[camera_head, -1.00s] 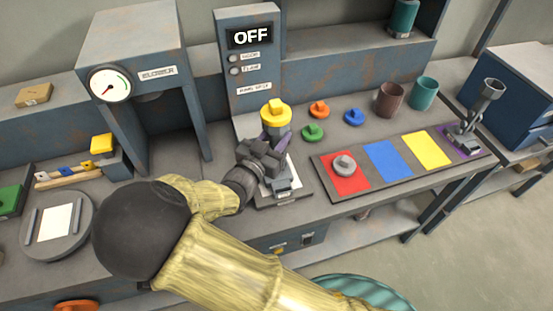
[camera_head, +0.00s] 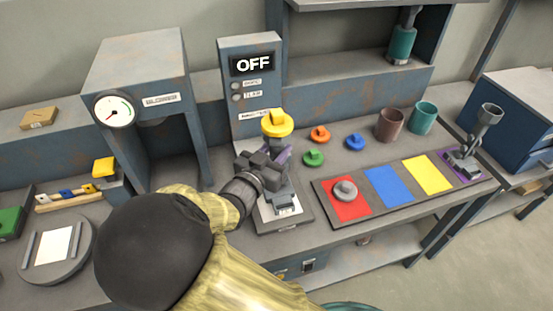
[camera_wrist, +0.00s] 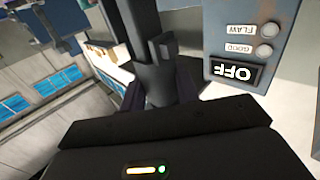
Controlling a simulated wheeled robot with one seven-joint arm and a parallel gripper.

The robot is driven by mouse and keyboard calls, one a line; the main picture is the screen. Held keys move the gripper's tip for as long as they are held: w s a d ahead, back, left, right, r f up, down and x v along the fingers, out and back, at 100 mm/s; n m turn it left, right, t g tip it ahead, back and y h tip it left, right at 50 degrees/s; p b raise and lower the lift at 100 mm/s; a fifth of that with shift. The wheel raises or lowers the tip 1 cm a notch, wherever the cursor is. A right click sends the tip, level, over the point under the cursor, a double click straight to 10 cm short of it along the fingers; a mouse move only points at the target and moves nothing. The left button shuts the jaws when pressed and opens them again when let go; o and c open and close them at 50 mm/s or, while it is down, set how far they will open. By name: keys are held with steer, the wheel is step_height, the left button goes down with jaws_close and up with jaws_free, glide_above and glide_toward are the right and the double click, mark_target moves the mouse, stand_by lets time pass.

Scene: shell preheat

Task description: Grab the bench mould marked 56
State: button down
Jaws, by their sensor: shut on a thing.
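A grey piece with a bright yellow round top (camera_head: 277,123) stands upright at my gripper (camera_head: 277,160), in front of the grey panel marked OFF. My gripper is shut on its grey body, which is mostly hidden by the jaws. In the wrist view a dark grey stem (camera_wrist: 152,75) runs between the dark fingers. The held piece is above a grey stand (camera_head: 298,218) with a white plate. No number 56 is readable on it. Another grey mould with a funnel-like cup (camera_head: 489,114) stands on a purple patch at the right; its small label is unreadable.
The OFF panel (camera_head: 250,95) is close behind. A kiln-like housing with a dial (camera_head: 115,110) stands left. Orange (camera_head: 320,134), blue (camera_head: 355,142) and green (camera_head: 313,158) knobs lie right. A strip with red, blue and yellow patches (camera_head: 388,187) is front right; two cups (camera_head: 390,124) stand behind.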

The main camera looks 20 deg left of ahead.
mark_target(271, 141)
step_height(271, 141, up, 5)
steer(key=shift+r, duration=0.15)
stand_by(0.7)
